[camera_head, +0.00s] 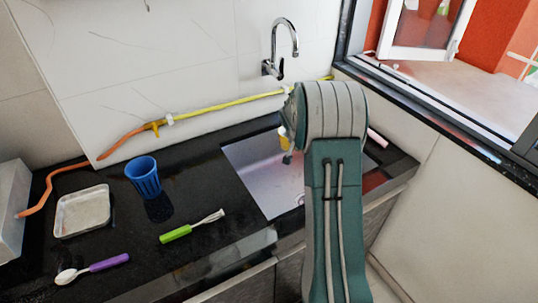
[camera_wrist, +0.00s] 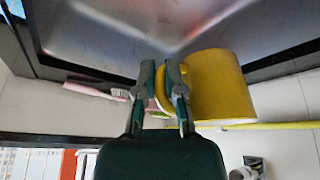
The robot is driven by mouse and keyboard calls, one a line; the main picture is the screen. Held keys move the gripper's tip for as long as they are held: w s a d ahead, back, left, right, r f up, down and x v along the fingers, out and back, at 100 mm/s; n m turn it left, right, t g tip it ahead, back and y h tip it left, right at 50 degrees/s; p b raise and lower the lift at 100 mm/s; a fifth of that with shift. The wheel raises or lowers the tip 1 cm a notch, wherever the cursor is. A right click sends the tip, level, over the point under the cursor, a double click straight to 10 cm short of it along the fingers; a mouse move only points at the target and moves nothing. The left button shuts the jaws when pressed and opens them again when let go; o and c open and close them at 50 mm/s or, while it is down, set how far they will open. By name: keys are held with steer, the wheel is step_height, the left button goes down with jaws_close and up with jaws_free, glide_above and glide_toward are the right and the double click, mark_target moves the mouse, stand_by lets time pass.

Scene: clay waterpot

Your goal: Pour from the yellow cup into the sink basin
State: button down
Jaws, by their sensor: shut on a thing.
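The yellow cup (camera_wrist: 217,85) is large in the wrist view. My gripper (camera_wrist: 161,88) is shut on its handle, one finger on each side. In the head view, a small yellow part of the cup (camera_head: 283,132) shows left of my arm; the rest is hidden behind the arm. The sink basin (camera_head: 252,172) is a pale metal hollow in the black counter. The cup is over the basin's back part, and the basin (camera_wrist: 110,30) fills the top of the wrist view. The cup's inside and its exact tilt cannot be told.
A chrome tap (camera_head: 284,42) is on the wall behind the basin, above a yellow hose (camera_head: 225,104). A blue cup (camera_head: 144,177), a grey tray (camera_head: 82,211), a green-handled brush (camera_head: 190,227) and a purple spoon (camera_head: 92,268) are left of the basin. A pink toothbrush (camera_wrist: 90,89) lies beside it.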

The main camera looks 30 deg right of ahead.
steer(key=s+d+f+g+h, duration=0.1)
steer(key=d+f+h, duration=0.1)
steer(key=d, duration=0.3)
steer(key=s+d+f+n+g+h, duration=0.1)
steer(key=d+f+h, duration=0.2)
steer(key=d, duration=0.3)
steer(key=shift+s+d+f, duration=0.2)
steer(key=shift+s+f, duration=0.2)
steer(key=shift+f, duration=0.1)
steer(key=shift+r+h, duration=0.15)
steer(key=shift+h, duration=0.55)
steer(key=shift+a+g, duration=0.1)
steer(key=shift+g, duration=0.2)
steer(key=shift+w+r+h, duration=0.1)
steer(key=shift+r+h, duration=0.05)
steer(key=shift+h, duration=0.55)
steer(key=shift+n, duration=0.3)
